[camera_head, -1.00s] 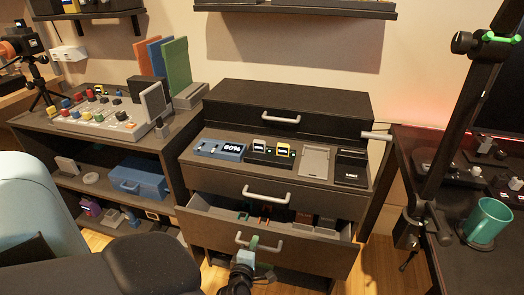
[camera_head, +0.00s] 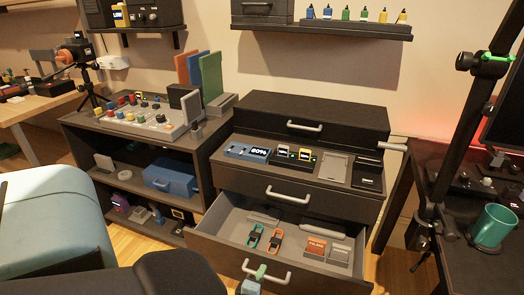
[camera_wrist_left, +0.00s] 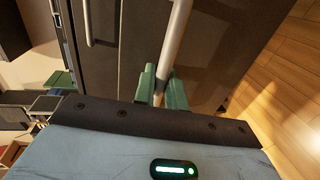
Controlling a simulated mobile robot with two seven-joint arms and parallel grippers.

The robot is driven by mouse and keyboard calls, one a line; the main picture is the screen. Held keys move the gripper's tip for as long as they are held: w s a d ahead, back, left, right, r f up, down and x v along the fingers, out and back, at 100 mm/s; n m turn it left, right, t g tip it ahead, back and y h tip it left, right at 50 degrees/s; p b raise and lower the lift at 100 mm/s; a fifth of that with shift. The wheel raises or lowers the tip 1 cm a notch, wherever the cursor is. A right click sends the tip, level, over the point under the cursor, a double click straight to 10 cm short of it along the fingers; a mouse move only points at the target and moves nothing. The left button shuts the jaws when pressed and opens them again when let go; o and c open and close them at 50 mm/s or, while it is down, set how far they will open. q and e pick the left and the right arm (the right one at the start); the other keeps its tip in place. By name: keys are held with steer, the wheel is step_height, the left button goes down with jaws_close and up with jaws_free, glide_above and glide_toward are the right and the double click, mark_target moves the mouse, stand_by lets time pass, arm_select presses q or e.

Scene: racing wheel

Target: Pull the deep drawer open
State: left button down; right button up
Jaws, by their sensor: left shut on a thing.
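The deep drawer (camera_head: 214,254) is the lowest drawer of the dark cabinet and stands well out, with its inside showing. Its pale bar handle (camera_head: 281,277) is on the front panel. My left gripper (camera_head: 261,272), with green fingertips, is at this handle near the bottom edge of the head view. In the left wrist view the green fingers (camera_wrist_left: 161,88) are shut around the grey handle bar (camera_wrist_left: 176,45), against the dark drawer front. My right gripper is not in view.
Inside the drawer lie green and orange clips (camera_head: 265,237), an orange box (camera_head: 316,247) and grey pieces. A shelf unit (camera_head: 135,150) stands left. A desk with a green mug (camera_head: 491,226) stands right. Wooden floor shows beside the cabinet.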

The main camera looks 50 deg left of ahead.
arm_select(q)
steer(key=shift+s+d, duration=0.4)
steer(key=shift+s, duration=0.2)
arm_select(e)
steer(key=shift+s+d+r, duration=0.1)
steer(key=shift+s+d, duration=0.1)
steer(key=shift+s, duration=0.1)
arm_select(q)
steer(key=c, duration=1.8)
jaws_free()
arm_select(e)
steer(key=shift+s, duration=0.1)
